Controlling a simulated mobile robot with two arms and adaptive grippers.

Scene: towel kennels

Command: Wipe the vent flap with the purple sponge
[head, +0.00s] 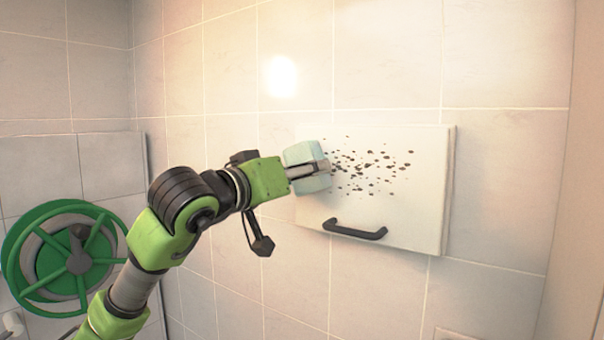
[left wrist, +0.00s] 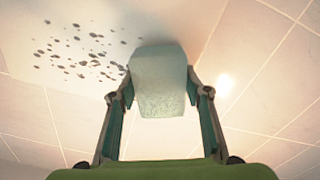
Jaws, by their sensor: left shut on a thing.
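The vent flap (head: 420,205) is a white panel on the tiled wall, with a black handle (head: 355,231) low on it. Dark spots (head: 368,166) cover its upper middle and also show in the left wrist view (left wrist: 85,50). My left gripper (head: 322,167) is shut on a pale teal sponge (head: 303,153), at the flap's upper left, just left of the spots. The sponge (left wrist: 160,85) sits between both fingers in the left wrist view. Its far end seems against the flap; contact is not certain. No purple sponge shows. My right gripper is not in view.
A green wheel-like reel (head: 75,262) is at the lower left. Light tiled wall (head: 500,60) surrounds the flap, with a bright light glare above the sponge. The space in front of the flap's right side is clear.

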